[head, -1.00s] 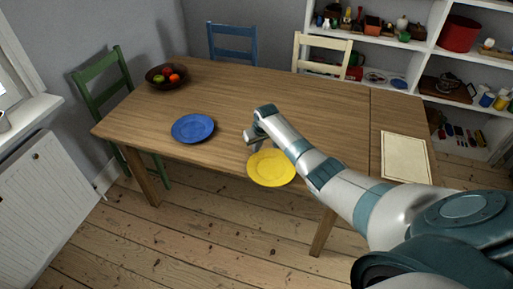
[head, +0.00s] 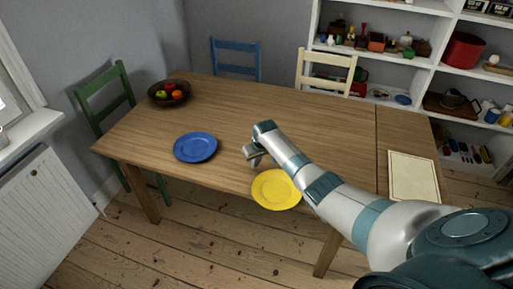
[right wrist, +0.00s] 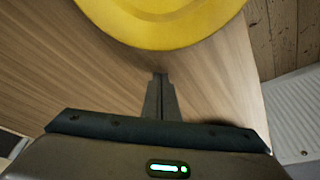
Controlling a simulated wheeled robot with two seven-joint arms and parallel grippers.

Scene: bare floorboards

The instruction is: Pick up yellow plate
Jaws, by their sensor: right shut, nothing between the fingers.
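The yellow plate (head: 277,189) lies flat at the near edge of the wooden table (head: 310,118). My right gripper (head: 252,160) is above the table just left of and behind the plate, apart from it. In the right wrist view the plate's rim (right wrist: 165,38) fills the top, ahead of my right gripper's fingertips (right wrist: 160,76). The fingers are together with nothing between them. My left gripper is not in view.
A blue plate (head: 196,147) lies to the left on the table. A fruit bowl (head: 169,93) stands at the far left corner and a cream mat (head: 413,176) lies at the right. Chairs stand around the table. The table's middle is clear.

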